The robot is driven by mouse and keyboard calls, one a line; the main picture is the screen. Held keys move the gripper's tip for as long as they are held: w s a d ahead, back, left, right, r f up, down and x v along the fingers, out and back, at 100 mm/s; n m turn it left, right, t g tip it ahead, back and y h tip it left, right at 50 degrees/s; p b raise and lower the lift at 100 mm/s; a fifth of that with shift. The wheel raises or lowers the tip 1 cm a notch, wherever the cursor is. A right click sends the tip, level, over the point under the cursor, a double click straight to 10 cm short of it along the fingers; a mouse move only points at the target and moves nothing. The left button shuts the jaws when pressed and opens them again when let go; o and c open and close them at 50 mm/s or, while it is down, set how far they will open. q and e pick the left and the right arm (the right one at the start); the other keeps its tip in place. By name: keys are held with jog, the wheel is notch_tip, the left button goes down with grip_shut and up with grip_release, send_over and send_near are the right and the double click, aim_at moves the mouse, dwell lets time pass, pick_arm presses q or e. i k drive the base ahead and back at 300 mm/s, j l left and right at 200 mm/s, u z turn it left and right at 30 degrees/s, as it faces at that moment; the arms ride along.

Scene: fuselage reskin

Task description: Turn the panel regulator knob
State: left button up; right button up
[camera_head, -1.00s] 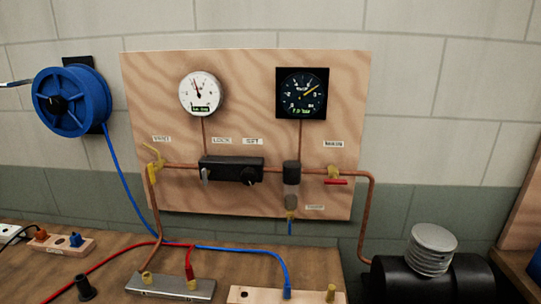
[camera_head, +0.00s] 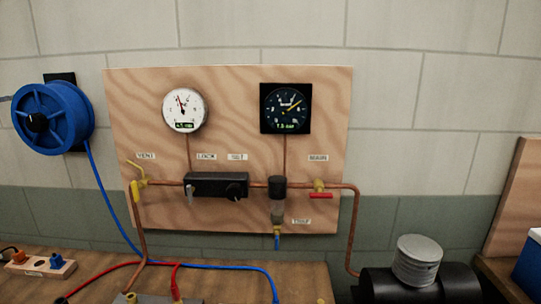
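The regulator is a black box (camera_head: 213,185) on the copper pipe across the wooden panel (camera_head: 228,118). Its round black knob (camera_head: 235,191) sits at the box's right end, below the label "SET" (camera_head: 237,157). A small grey lever (camera_head: 190,196) hangs at the box's left end, below the label "LOCK" (camera_head: 206,157). A white dial gauge (camera_head: 184,110) and a black dial gauge (camera_head: 285,108) are mounted above. Neither of my grippers shows in the head view.
A yellow vent valve (camera_head: 138,183) is at the panel's left and a red-handled valve (camera_head: 320,193) at its right. A blue hose reel (camera_head: 53,118) hangs on the wall. A black tank (camera_head: 425,283) stands at lower right. Red and blue hoses cross the bench (camera_head: 227,279).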

aim_at(234, 192)
jog(key=j, duration=0.6)
jog(key=k+j+z, duration=0.1)
jog(key=j, duration=1.1)
jog(key=k+z, duration=0.05)
